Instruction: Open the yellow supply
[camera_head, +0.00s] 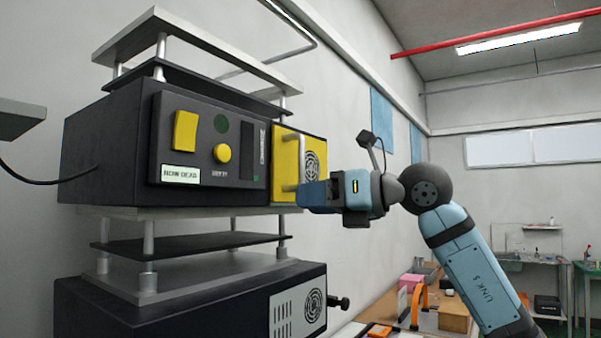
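A dark supply unit (110,150) stands on a shelf at the left of the head view. At its right end is a yellow panel (285,150) with a round black vent grille and a pale vertical bar handle (301,160). The yellow panel looks flush with the unit's front. My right gripper (312,195) reaches in from the right, its blue fingers at the lower end of the handle. The fingers hide that end, so I cannot tell whether they touch or grasp it, or how far apart they are. My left gripper is out of view.
The unit's front carries a yellow plate (185,131), a round yellow knob (222,153) and a label. A second dark unit (190,305) with a black knob sits below. A bench with an orange clamp (418,305) and boxes lies behind my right arm.

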